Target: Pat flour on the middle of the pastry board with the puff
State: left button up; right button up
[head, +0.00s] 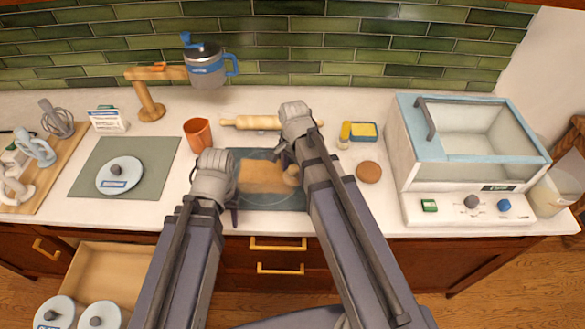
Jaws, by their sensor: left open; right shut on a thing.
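A dark slate-like board with a faint ring (268,200) lies on the counter between my arms; I take it to be the pastry board. A tan patch (260,177) with soft edges covers its middle; I cannot tell whether it is flour or something lying there. My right gripper (284,158) is over the board's right part, shut on a rounded tan thing, apparently the puff (292,176). I cannot tell whether the puff touches the board. My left gripper (213,192) is open and empty at the board's left edge. My arms hide parts of the board.
An orange cup (198,134) and a rolling pin (250,123) stand close behind the board. A brown disc (368,172), a sponge (363,131) and a large glass-topped appliance (475,145) are at right. A grey-green mat (90,160) holds a white lid at left.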

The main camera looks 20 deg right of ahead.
aim_at(284, 179)
jog(key=shift+s+a, duration=0.2)
jog(key=shift+s, duration=0.45)
jog(key=shift+w+a, duration=0.1)
jog(key=shift+w+a, duration=0.2)
jog(key=shift+a, duration=0.45)
jog(key=shift+w+a, duration=0.15)
jog(key=shift+a, duration=0.75)
jog(key=shift+w+a, duration=0.3)
jog(key=shift+a, duration=0.5)
jog(key=shift+w+a, duration=0.25)
jog(key=shift+a, duration=0.55)
jog(key=shift+a, duration=0.15)
